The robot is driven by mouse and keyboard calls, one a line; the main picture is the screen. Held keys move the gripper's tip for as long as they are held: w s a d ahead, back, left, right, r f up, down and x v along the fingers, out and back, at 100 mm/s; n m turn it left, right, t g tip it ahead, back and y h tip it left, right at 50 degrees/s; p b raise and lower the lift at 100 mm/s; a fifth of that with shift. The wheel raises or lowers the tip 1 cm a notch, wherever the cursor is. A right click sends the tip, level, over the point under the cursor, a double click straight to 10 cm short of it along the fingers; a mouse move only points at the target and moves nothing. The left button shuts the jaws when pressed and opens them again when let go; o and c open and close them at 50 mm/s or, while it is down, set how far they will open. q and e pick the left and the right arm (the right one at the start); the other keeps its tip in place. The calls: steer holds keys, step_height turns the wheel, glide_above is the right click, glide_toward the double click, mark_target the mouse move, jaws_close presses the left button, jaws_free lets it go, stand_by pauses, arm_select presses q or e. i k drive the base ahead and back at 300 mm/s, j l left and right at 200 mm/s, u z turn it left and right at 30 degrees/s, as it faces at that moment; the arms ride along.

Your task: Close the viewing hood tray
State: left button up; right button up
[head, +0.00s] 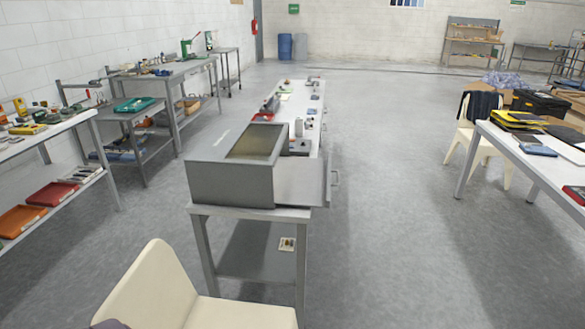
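The viewing hood (231,184) is a grey metal box with a dark yellowish window (256,142) on its sloped top. It sits on the near end of a long, narrow table. Its flat grey tray (298,180) sticks out of the right side. An upright front panel with a handle (335,178) stands at the tray's outer end, apart from the box. The part of the tray inside the box is hidden. Neither of my grippers is in view.
A cream chair (160,285) stands close in front of the hood's table. Small items lie on the table behind the hood. Workbenches (170,75) line the left. A white table (540,170) stands at the right. The floor (400,200) right of the hood is clear.

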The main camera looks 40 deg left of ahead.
mark_target(300, 182)
steer(key=i+l+u, duration=0.2)
steer(key=u, duration=0.2)
steer(key=i+l+u, duration=0.65)
steer(key=u, duration=0.2)
steer(key=i+l+u, duration=0.15)
steer(key=l+u, duration=0.25)
